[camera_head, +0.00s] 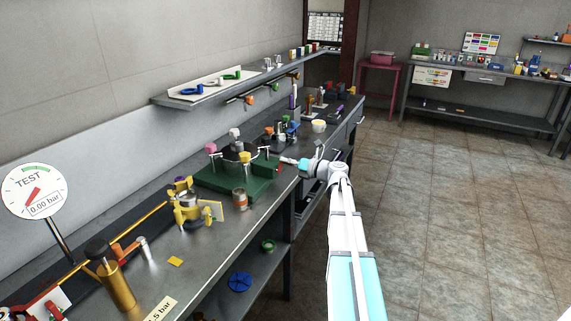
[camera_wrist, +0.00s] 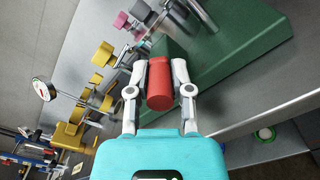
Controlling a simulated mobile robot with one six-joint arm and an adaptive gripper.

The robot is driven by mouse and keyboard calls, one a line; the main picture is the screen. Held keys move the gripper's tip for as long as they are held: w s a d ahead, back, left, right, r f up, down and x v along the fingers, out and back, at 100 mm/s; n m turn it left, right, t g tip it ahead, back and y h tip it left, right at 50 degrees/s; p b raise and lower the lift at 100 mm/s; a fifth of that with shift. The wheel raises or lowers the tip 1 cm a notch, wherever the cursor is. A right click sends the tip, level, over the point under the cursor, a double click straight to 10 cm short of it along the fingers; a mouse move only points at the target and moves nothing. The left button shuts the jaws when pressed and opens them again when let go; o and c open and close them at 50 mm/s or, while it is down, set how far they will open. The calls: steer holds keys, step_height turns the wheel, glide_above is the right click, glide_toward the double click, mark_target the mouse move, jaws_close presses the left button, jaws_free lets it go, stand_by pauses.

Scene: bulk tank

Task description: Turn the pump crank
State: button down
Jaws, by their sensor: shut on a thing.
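My gripper (camera_wrist: 160,68) is shut on a red cylindrical handle (camera_wrist: 160,88), with one finger on each side of it. The handle is beside a green base (camera_wrist: 232,35), which also shows on the bench in the head view (camera_head: 215,183). I cannot tell for sure how the handle joins the device on that base, because the fingers hide part of it. In the head view my gripper (camera_head: 288,161) reaches the right side of the green base from the aisle.
The steel bench (camera_head: 250,207) runs along the wall. A yellow clamp-like fixture (camera_head: 186,205), a copper-coloured can (camera_head: 239,198) and a brass cylinder (camera_head: 117,287) stand nearer. A round gauge (camera_head: 33,190) reads 0.00 bar. The tiled floor (camera_head: 455,215) at right is clear.

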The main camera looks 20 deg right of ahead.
steer(key=m, duration=0.2)
steer(key=f+m+b, duration=0.1)
steer(key=m, duration=0.2)
steer(key=shift+w+d+f+m, duration=0.2)
steer(key=shift+w+d+m, duration=0.2)
steer(key=c, duration=0.5)
jaws_free()
steer(key=shift+c, duration=0.2)
steer(key=shift+d, duration=0.1)
steer(key=v, duration=1.2)
